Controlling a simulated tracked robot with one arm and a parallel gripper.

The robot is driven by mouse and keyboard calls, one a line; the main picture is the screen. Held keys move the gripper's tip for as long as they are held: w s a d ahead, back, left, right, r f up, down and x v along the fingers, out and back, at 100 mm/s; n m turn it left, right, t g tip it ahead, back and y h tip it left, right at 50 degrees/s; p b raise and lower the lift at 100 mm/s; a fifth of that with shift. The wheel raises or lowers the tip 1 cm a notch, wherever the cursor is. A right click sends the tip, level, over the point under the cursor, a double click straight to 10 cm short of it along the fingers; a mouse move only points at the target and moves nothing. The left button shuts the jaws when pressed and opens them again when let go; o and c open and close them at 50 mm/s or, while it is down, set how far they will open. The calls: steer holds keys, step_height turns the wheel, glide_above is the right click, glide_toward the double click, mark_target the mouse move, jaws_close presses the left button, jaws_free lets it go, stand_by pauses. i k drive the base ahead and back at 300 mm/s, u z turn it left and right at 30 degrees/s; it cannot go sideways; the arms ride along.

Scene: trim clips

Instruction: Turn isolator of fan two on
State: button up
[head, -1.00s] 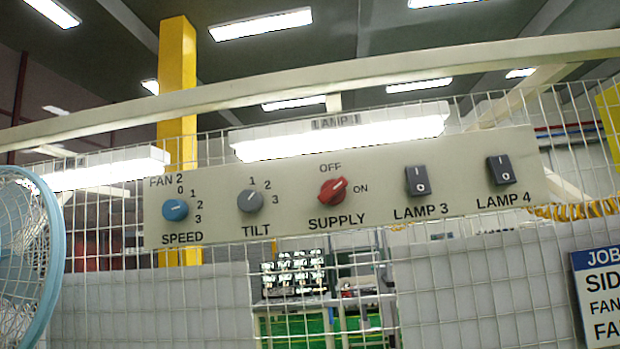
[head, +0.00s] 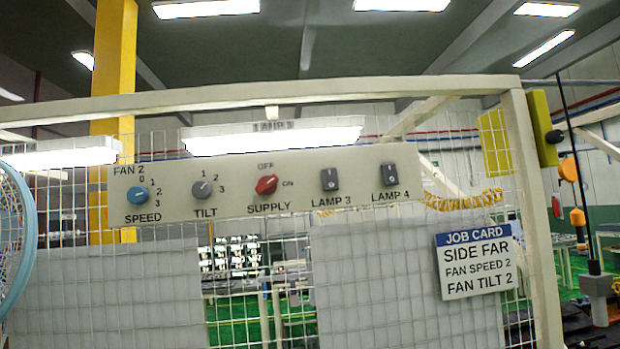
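A pale control panel (head: 230,206) labelled FAN 2 hangs on the wire mesh, tilted slightly in the picture. Its red SUPPLY knob (head: 266,185) has OFF above and ON to its right; its white mark slants up and right, and I cannot tell its exact setting. The blue SPEED knob (head: 138,194) and the grey TILT knob (head: 202,189) sit to its left. The fan's blue-rimmed guard (head: 22,240) is cut off at the left edge. My gripper is not in view.
LAMP 3 rocker (head: 329,179) and LAMP 4 rocker (head: 389,174) sit right of the red knob. A job card (head: 476,262) reads SIDE FAR, FAN SPEED 2, FAN TILT 2. A cream frame post (head: 533,220), a yellow box (head: 541,128) and a yellow coiled cable (head: 463,201) stand at the right.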

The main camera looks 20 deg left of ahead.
mark_target(266, 185)
steer(key=z, duration=0.15)
steer(key=i, duration=1)
steer(key=u, duration=0.1)
